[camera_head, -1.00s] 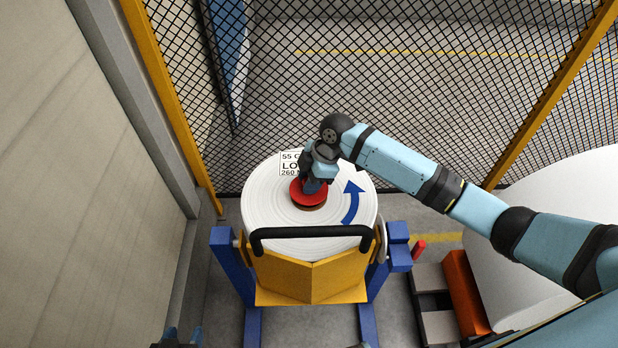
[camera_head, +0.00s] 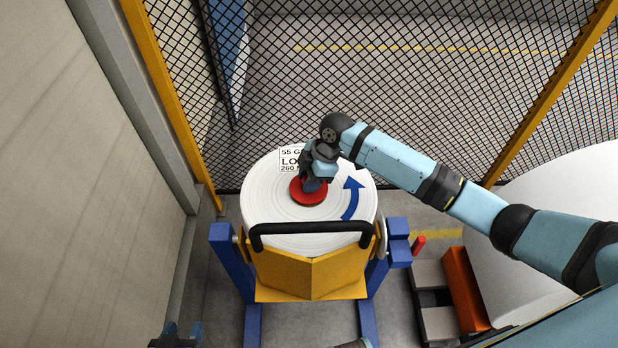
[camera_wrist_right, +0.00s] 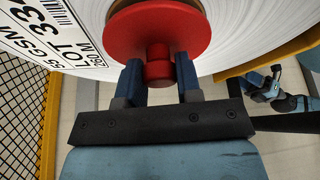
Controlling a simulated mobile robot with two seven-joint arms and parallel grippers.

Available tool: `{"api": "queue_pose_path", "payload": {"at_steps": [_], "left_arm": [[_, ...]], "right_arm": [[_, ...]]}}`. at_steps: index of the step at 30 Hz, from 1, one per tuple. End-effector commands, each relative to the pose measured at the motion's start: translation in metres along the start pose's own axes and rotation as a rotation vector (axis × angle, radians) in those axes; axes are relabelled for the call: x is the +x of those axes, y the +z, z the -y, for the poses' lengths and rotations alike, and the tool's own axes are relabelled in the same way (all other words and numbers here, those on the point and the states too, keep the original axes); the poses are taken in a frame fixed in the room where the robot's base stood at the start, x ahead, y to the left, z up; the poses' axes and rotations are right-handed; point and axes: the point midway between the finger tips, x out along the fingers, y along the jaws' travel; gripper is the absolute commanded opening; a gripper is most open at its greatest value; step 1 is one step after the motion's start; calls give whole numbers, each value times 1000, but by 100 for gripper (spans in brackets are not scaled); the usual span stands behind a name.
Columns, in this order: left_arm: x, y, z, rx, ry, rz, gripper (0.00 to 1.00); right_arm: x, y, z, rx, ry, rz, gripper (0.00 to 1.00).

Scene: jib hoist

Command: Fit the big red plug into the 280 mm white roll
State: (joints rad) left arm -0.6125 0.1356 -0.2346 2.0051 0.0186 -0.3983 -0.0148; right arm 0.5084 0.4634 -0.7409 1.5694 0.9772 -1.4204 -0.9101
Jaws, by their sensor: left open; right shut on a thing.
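The big red plug (camera_head: 309,198) is a round flanged disc with a knob. It sits at the centre of the white roll (camera_head: 270,212), over the core. My right gripper (camera_head: 314,182) is above it, shut on the knob. In the right wrist view the gripper (camera_wrist_right: 160,80) has its fingers on both sides of the knob of the plug (camera_wrist_right: 158,28). A brown strip of the core shows beside the flange there. How deep the plug sits is hidden. My left gripper (camera_head: 176,338), partly cut off at the bottom edge, is open, away from the roll.
The roll rests in a yellow cradle (camera_head: 312,278) with a black bar (camera_head: 310,230) and blue stand (camera_head: 232,262). A mesh fence (camera_head: 400,80) stands behind, a wall (camera_head: 90,150) at left. A larger white roll (camera_head: 560,200) and orange block (camera_head: 465,288) are at right.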

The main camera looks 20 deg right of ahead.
Motion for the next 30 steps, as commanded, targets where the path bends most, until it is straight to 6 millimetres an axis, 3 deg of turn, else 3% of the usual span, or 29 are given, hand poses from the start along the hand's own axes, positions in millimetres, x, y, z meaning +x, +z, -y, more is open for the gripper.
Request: {"api": "queue_pose_path", "payload": {"at_steps": [28,29,30], "left_arm": [[1,1,0,-1,0,1,51],[1,1,0,-1,0,1,51],[1,1,0,-1,0,1,51]], "right_arm": [[11,5,0,0,0,0,9],[11,4,0,0,0,0,37],[11,4,0,0,0,0,46]]}}
